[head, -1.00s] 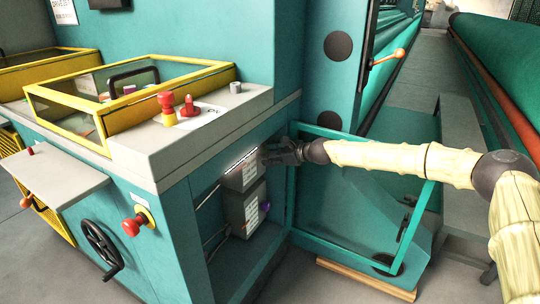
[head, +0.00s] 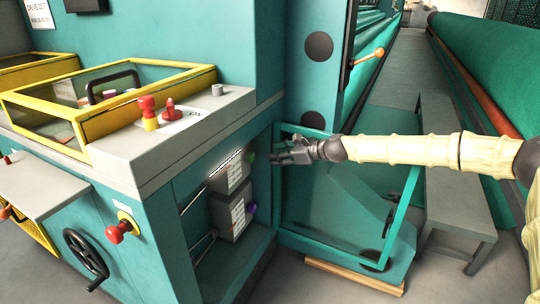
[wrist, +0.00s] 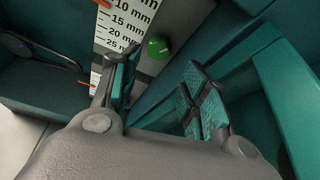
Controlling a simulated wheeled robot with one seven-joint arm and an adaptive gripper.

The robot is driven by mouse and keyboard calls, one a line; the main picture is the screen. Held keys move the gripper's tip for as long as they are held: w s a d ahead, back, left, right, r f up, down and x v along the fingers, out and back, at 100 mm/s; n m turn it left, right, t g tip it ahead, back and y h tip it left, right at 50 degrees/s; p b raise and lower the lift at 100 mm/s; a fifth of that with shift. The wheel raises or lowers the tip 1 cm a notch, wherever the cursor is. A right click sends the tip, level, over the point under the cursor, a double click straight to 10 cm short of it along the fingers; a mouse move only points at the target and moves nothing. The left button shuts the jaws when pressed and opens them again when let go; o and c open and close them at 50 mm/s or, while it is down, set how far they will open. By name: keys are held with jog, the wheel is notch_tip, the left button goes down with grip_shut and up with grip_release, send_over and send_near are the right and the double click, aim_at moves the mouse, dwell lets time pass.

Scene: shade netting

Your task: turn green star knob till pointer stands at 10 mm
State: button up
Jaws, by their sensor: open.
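The green knob (head: 249,157) sits on the right side of the upper grey box (head: 229,178) in the cabinet's open recess. It also shows in the wrist view (wrist: 158,47), beyond my fingertips and clear of them. My gripper (head: 274,156) is open and empty, just right of the knob; its spread fingers also show in the wrist view (wrist: 163,76). A white millimetre scale (wrist: 118,28) reads 10, 15, 20 and 25 downwards. An orange-red mark (wrist: 104,3) lies beside 10 at the frame's top; I cannot tell whether it is the pointer.
A lower box (head: 227,214) with a purple knob (head: 251,208) sits under the upper one. A green-framed open door (head: 399,220) stands right of the recess, under my arm. A red knob (head: 118,232) and black handwheel (head: 85,252) are on the cabinet's left face.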

jog(key=shift+s+d+r, duration=0.1)
jog(key=shift+s+d, duration=0.1)
jog(key=shift+d, duration=0.15)
jog(key=o, duration=0.3)
jog(key=n+t+b, duration=0.5)
jog(key=n+b, duration=0.4)
jog(key=b, duration=0.9)
send_near(252, 157)
jog(key=shift+h, duration=0.4)
jog(key=b+x, duration=0.3)
jog(key=x, duration=0.5)
jog(key=shift+a, duration=0.2)
jog(key=shift+b+x, duration=0.4)
jog(key=shift+x, duration=0.4)
